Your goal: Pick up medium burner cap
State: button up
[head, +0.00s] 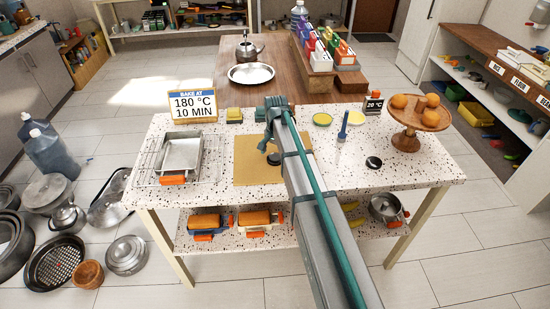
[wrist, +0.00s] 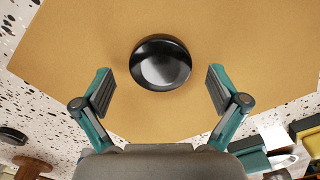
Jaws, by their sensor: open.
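A round, glossy black burner cap (wrist: 161,62) lies on a tan mat (wrist: 70,45) in the wrist view. My gripper (wrist: 160,90) is open above the mat, its two fingers spread on either side of the space just short of the cap. The fingers appear apart from it, with nothing between them. In the head view the mat (head: 246,172) lies mid-table, and my arm hides most of the gripper. Another round black cap (head: 373,162) lies on the speckled table to the right. I cannot tell from size which cap is the medium one.
The speckled table (head: 430,173) holds a metal pan (head: 181,155) on a rack at left, a sign (head: 193,106) behind it, and a blue brush (head: 343,125) at right. A wooden stand (head: 417,117) with oranges is at the right end.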

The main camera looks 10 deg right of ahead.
jog(key=c, duration=1.3)
jog(key=shift+r+b, duration=0.3)
jog(key=shift+r, duration=0.55)
jog(key=s+r+b, duration=0.1)
jog(key=s+r, duration=0.2)
jog(key=s, duration=0.1)
jog(key=s+r+b, duration=0.2)
jog(key=s+r, duration=0.2)
jog(key=s, duration=0.1)
jog(key=s+d+r+b, duration=0.1)
jog(key=s+r+b, duration=0.1)
jog(key=s+r, duration=0.2)
jog(key=shift+s+r, duration=0.15)
jog(key=shift+s, duration=0.35)
jog(key=shift+r, duration=0.15)
